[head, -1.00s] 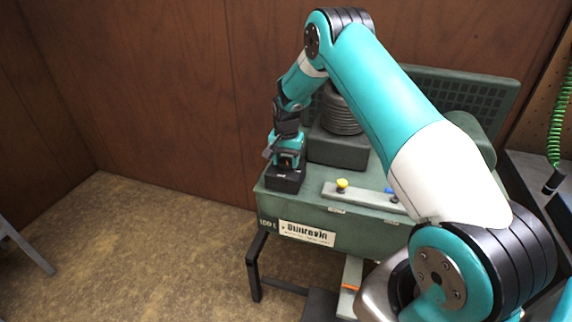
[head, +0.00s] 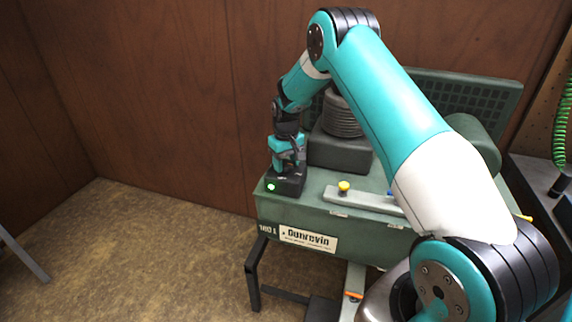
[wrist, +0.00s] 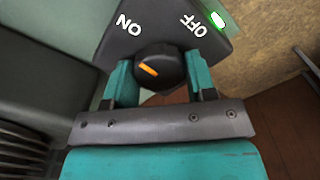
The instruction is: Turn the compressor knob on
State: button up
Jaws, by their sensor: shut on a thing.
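The compressor knob (wrist: 162,60) is black with an orange mark, on a black switch box (wrist: 165,25) lettered ON and OFF. In the wrist view the mark lies slanted on the knob's left side, on the side of the ON lettering. A green lamp glows on the box near OFF. My gripper (wrist: 160,84) is shut on the knob, one teal finger on each side. In the head view my gripper (head: 287,163) is down over the box (head: 290,186), at the compressor's front left corner, and hides the knob.
The green compressor (head: 360,232) carries a pale bar with a yellow knob (head: 343,187), right of the box. A dark ribbed cylinder (head: 341,115) stands behind. My arm covers much of the right side.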

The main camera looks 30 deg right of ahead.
aim_at(287, 163)
jog(key=shift+n, duration=0.6)
jog(key=o, duration=0.9)
jog(key=shift+r, duration=0.1)
notch_tip(287, 163, up, 17)
jog(key=shift+r+b, duration=0.15)
jog(key=shift+b, duration=1.1)
